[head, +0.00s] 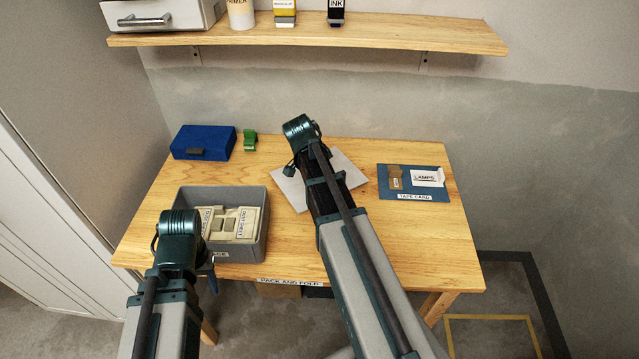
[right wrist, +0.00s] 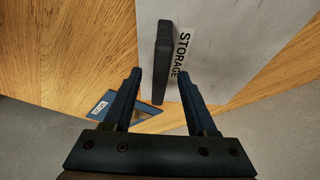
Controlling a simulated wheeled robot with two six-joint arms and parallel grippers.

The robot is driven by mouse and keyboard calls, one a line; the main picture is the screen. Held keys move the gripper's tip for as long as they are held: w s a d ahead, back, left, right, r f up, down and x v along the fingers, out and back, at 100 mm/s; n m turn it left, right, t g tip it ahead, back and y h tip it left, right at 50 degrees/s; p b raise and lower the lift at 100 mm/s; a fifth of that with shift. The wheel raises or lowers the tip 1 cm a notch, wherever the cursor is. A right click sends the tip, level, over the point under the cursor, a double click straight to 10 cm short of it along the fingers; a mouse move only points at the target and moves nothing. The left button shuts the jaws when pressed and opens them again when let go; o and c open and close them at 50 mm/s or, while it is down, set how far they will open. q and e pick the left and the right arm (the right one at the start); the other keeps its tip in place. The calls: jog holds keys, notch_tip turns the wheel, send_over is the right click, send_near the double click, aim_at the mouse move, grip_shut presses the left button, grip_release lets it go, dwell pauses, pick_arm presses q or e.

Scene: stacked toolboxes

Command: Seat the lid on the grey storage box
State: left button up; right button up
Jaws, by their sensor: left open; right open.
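The grey storage box (head: 262,243) stands open on the table's left part, with labelled packs inside. The lid (head: 289,191) is a pale grey plate lying on the table right of the box, partly hidden by my right arm. In the right wrist view the lid (right wrist: 231,42) carries a dark bar handle (right wrist: 162,45) and the word STORAGE. My right gripper (right wrist: 160,76) is open, with one finger on each side of the handle's near end; contact cannot be told. My left gripper (head: 212,280) is open and empty at the table's front edge, before the box.
A blue case (head: 203,140) and a green tape dispenser (head: 250,142) stand behind the box. A blue tape card (head: 387,188) with small items lies at the right. A shelf (head: 330,29) hangs above the table. Bare wood lies between box and lid.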

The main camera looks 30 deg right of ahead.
jog(key=b+x, duration=0.1)
jog(key=x, duration=0.1)
jog(key=shift+d+f, duration=0.1)
jog(key=shift+f, duration=0.15)
jog(key=shift+r, duration=0.1)
grip_shut()
